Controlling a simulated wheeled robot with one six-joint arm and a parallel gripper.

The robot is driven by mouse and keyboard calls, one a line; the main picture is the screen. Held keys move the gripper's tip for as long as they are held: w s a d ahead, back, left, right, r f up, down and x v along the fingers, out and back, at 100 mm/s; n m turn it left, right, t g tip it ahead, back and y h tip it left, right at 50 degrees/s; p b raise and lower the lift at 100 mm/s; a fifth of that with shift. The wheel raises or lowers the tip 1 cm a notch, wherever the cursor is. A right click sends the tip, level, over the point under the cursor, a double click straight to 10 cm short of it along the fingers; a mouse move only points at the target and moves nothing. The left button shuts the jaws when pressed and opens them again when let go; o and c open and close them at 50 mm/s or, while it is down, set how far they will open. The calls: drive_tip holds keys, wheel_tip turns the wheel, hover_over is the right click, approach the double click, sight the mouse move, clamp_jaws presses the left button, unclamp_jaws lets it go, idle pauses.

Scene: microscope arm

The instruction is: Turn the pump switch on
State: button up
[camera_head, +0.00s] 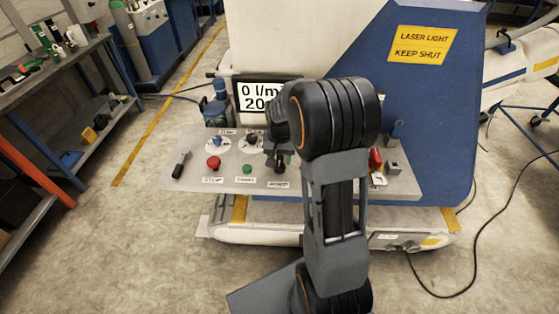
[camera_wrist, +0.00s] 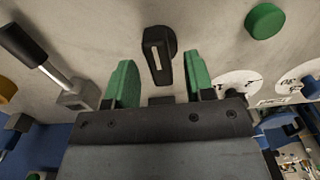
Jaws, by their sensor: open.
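A black rotary switch (camera_wrist: 158,50) with a white line on its face sits on the light panel in the wrist view. I take it to be the pump switch; no label for it can be read there. In the head view a dark knob (camera_head: 280,167) is partly hidden by my gripper. My gripper (camera_wrist: 158,72) is open, with one green finger on each side of the switch. I cannot tell whether either finger touches it.
The panel (camera_head: 230,182) also holds a red button (camera_head: 214,162), a green button (camera_head: 247,169) and a blue knob (camera_head: 217,140). A black-handled lever (camera_wrist: 24,45) stands left in the wrist view. A display (camera_head: 265,95) reads 0 l/mi, partly covered by my arm.

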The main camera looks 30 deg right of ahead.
drive_tip(key=shift+f, duration=0.9)
drive_tip(key=shift+c, duration=0.2)
clamp_jaws()
